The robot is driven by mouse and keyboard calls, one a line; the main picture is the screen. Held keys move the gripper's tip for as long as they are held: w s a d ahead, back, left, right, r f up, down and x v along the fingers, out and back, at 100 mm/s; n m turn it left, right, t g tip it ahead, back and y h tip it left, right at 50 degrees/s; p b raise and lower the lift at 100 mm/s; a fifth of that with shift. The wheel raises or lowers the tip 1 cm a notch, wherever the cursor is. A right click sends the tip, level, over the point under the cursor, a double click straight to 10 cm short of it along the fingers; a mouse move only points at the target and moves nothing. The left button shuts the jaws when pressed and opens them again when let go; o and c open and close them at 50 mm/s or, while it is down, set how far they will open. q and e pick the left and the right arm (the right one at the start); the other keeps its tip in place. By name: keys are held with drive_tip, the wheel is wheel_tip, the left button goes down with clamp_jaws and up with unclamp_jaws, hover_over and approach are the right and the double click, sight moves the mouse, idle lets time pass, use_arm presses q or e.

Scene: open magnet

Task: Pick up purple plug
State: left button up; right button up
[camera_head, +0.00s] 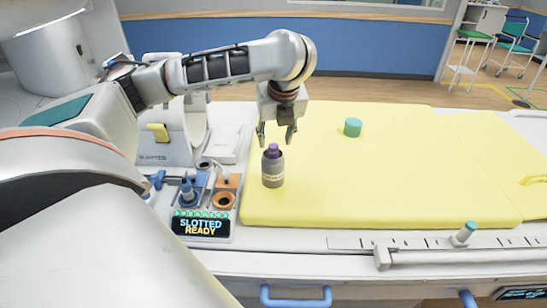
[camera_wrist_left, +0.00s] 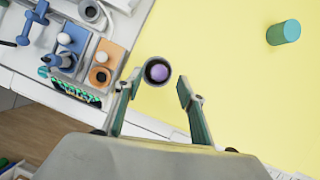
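The purple plug (camera_head: 272,149) sits in the top of a grey labelled bottle (camera_head: 273,172), which stands upright on the yellow mat near its left edge. In the left wrist view the plug (camera_wrist_left: 159,73) shows as a round purple top inside the bottle's dark rim. My left gripper (camera_head: 276,136) points down just above the plug, its fingers apart. In the left wrist view the gripper (camera_wrist_left: 158,83) is open, with the plug and bottle rim between its fingertips. I cannot tell whether a finger touches the plug. My right gripper is in neither view.
A green cylinder with a teal top (camera_head: 352,127) stands on the yellow mat (camera_head: 400,175) to the right. The mat's right side is mostly clear.

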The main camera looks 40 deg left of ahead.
sight(274, 146)
use_arm(q)
drive_tip(key=shift+x, duration=1.95)
drive_tip(key=shift+s, duration=0.1)
drive_tip(key=shift+c, duration=0.5)
clamp_jaws()
drive_tip(key=shift+r, duration=0.15)
